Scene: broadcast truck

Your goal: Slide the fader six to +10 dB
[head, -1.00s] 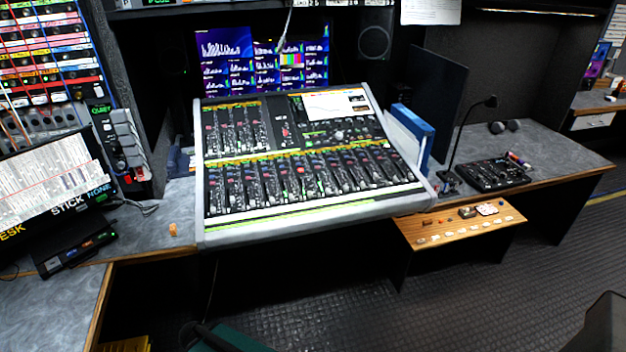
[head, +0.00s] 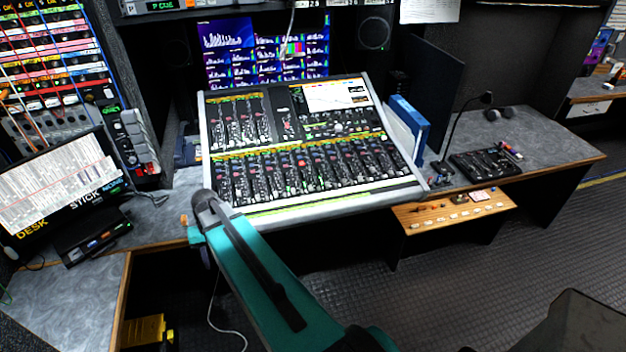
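The mixing console (head: 330,202) stands on the desk in the middle of the head view, its panel tilted toward me. A long lower row of channel strips (head: 310,172) runs across its front half, and a shorter bank sits at the upper left. The strips are too small for me to read numbers or dB marks, so I cannot tell which fader is number six or where its cap stands. My teal arm reaches up from the bottom, with its dark joint at the console's front left corner.
A patch panel and tilted label screen (head: 60,190) stand at the left. A small orange object (head: 184,220) lies beside my arm. A blue binder (head: 410,118) stands right of the console. A wooden shelf panel (head: 455,212) juts out at the front right. Open floor lies in front.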

